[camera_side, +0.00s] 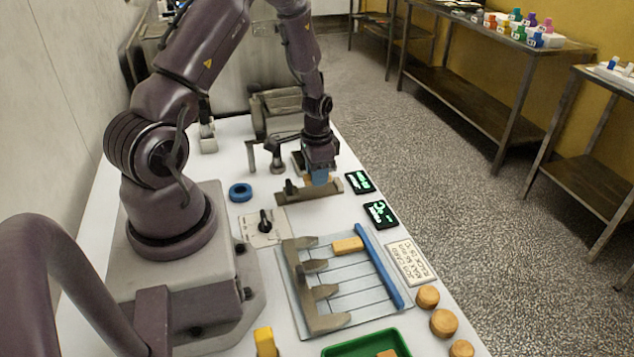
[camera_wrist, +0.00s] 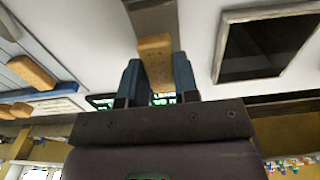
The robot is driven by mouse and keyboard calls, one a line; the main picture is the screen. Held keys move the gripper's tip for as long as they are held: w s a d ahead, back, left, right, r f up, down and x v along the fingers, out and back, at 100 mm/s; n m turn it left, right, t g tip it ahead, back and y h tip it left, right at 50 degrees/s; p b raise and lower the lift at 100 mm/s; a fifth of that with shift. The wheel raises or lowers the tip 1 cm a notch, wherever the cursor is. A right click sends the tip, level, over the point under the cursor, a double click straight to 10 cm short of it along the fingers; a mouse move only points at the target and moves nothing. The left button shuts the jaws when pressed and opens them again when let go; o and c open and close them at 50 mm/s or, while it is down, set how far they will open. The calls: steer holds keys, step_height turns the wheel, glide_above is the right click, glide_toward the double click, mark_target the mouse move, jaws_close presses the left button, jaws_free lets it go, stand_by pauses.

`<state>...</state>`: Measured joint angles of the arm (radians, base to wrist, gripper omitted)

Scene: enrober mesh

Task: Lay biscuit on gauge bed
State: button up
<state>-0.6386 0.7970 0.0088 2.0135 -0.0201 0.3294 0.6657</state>
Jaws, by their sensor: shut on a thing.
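My gripper (camera_side: 319,178) is shut on a rectangular golden biscuit (camera_wrist: 155,62), which sits between the two blue fingers in the wrist view. In the side view the fingers are low over the grey-brown metal block that looks like the gauge bed (camera_side: 294,197), and mostly hide the held biscuit. In the wrist view a grey strip (camera_wrist: 152,18), likely the bed, lies just beyond the biscuit's end. I cannot tell whether the biscuit touches the bed.
A lane board (camera_side: 350,318) with grey stops, a blue bar (camera_side: 379,266) and another biscuit (camera_side: 347,245) lies nearer the camera. Two lit displays (camera_side: 380,214) stand right of the bed. A blue ring (camera_side: 240,192), knob panel (camera_side: 263,226), green tray (camera_side: 340,349) and round biscuits (camera_side: 443,322) are nearby.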

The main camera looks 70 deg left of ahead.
steer(key=shift+f, duration=1.35)
steer(key=shift+f, duration=0.15)
steer(key=o, duration=0.7)
steer(key=shift+o, duration=0.2)
step_height(320, 180, up, 12)
steer(key=w+d+r+t, duration=0.1)
steer(key=w+d+r, duration=0.1)
steer(key=d+r, duration=0.55)
steer(key=s+d+r+t, duration=0.4)
steer(key=s+d+r, duration=0.7)
steer(key=d+r, duration=0.3)
steer(key=shift+r+t, duration=0.3)
steer(key=shift+r, duration=0.25)
